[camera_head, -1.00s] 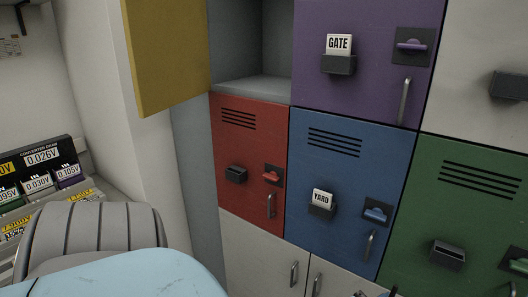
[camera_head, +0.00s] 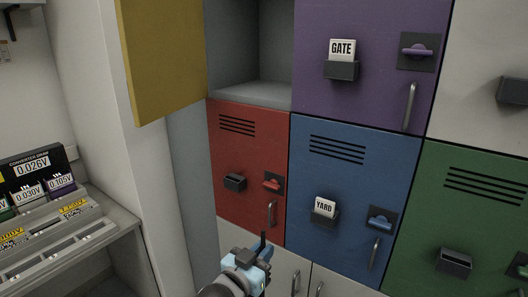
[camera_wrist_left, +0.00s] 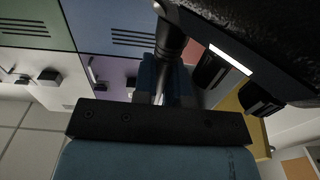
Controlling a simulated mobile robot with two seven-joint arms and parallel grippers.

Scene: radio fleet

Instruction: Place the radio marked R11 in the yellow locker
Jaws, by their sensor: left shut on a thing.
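The yellow locker stands open at the upper left of the lockers in the head view; its yellow door (camera_head: 163,60) is swung out to the left and its grey compartment (camera_head: 250,92) looks empty in the part that shows. My left gripper (camera_head: 250,262) is low in front of the red locker, below the open compartment. It is shut on a dark radio (camera_head: 263,243), whose thin aerial points up. In the left wrist view the dark radio (camera_wrist_left: 245,45) is close to the blue fingers (camera_wrist_left: 162,78). Its R11 mark cannot be read. My right gripper is not in view.
Shut red (camera_head: 248,160), purple (camera_head: 365,55), blue (camera_head: 340,190) and green (camera_head: 465,220) lockers surround the opening, with handles and card holders sticking out. A grey rack (camera_head: 75,235) with labelled items stands at the left. The yellow door juts into the room.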

